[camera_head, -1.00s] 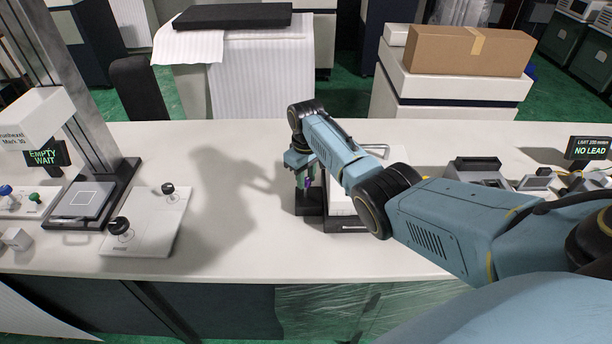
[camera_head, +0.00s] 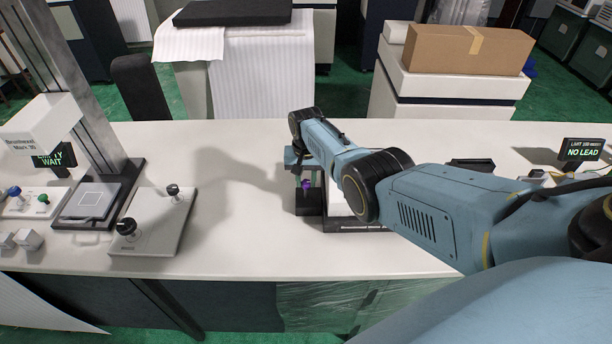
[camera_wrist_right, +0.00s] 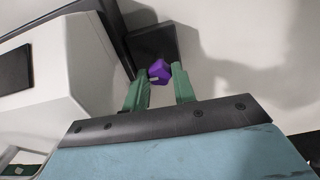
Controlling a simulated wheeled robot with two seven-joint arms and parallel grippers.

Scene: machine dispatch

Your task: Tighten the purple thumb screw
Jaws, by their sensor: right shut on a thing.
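The purple thumb screw (camera_head: 306,184) shows as a small spot at the black block (camera_head: 308,203) near the middle of the table, mostly covered by my right gripper (camera_head: 304,178). In the right wrist view the purple screw head (camera_wrist_right: 159,71) sits between the tips of the two green fingers of my right gripper (camera_wrist_right: 159,80). The fingers are shut on it, beside a dark square plate (camera_wrist_right: 153,50). The screw's shaft is hidden. My left gripper is in neither view.
A white device (camera_head: 337,205) with a dark base stands right of the block, partly behind my right arm. A white panel with black knobs (camera_head: 165,232) and a tall stand (camera_head: 98,190) are on the left. The table between is clear. A "NO LEAD" display (camera_head: 582,152) is at right.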

